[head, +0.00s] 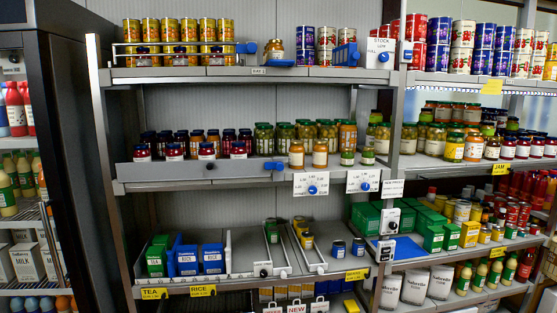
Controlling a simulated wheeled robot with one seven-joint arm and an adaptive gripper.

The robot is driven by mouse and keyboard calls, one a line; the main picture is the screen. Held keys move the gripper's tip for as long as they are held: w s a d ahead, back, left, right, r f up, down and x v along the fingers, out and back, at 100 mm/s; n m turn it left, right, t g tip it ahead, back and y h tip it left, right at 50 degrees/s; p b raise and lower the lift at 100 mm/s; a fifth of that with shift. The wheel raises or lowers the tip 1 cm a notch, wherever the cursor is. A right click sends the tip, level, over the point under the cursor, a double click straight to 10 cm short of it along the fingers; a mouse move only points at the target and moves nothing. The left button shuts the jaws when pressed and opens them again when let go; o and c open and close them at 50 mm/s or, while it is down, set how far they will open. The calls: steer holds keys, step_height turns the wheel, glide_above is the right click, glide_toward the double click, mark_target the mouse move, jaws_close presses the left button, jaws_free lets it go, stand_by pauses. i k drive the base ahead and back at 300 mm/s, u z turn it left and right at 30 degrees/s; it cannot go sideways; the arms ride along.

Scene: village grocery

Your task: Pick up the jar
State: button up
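Several jars stand on the shelves, and I cannot tell which one the task means. A lone jar (274,52) with a dark lid stands on the top shelf, apart from the cans. On the middle shelf a jar (296,154) and a taller jar (320,153) stand at the front edge. A small green jar (347,156) and another jar (368,155) are to their right. Dark red jars (207,151) stand in a row at the left. My gripper is not in view.
A metal upright (391,130) divides the two bays. The middle shelf's front is bare near a blue clip (273,166). A dark fridge (75,120) stands at the left.

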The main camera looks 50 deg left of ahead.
mark_target(297, 149)
steer(key=u, duration=1.95)
steer(key=i, duration=0.4)
steer(key=z, duration=0.15)
